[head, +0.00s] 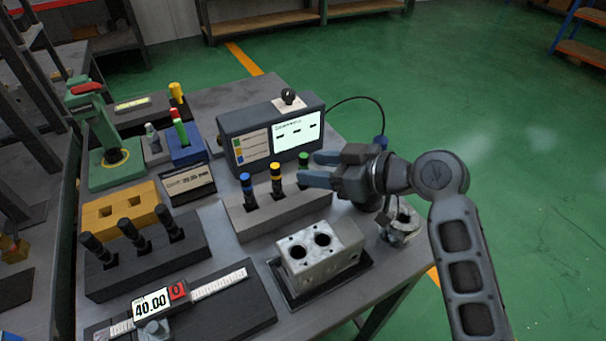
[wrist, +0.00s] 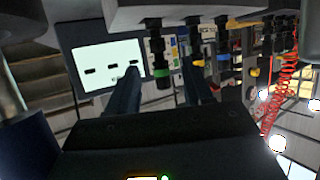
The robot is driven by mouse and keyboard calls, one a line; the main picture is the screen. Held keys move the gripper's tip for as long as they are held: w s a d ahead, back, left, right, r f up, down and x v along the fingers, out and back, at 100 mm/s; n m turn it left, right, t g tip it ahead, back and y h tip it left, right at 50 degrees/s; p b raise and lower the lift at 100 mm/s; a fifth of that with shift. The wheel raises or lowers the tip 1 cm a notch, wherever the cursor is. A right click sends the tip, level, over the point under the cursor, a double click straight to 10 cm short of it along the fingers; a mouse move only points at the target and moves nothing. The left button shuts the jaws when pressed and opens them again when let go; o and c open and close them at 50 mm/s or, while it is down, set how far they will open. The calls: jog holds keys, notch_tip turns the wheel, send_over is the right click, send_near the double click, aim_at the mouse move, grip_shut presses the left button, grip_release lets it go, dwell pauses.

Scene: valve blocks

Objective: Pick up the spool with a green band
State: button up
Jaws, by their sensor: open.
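The spool with a green band (head: 304,162) stands upright at the right end of a grey block (head: 256,222). The block also holds a spool with a yellow band (head: 276,178) and one with a blue band (head: 247,188). My gripper (head: 308,169) is open, its blue fingers reaching left to the green-banded spool. In the wrist view, which looks inverted, the green-banded spool (wrist: 161,72) shows between the two fingers, with space on both sides. I cannot tell whether it is fully within finger depth.
A display box (head: 270,140) stands behind the grey block. A metal valve block (head: 318,258) sits in front of it, and a metal part (head: 401,228) lies below my wrist. A dark block (head: 145,255) with several black spools stands at left, near a digital caliper (head: 152,308).

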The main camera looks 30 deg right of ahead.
jog(key=shift+p+x, duration=0.4)
jog(key=shift+x, duration=2.25)
jog(key=shift+r, duration=0.15)
jog(key=shift+c, duration=0.4)
grip_shut()
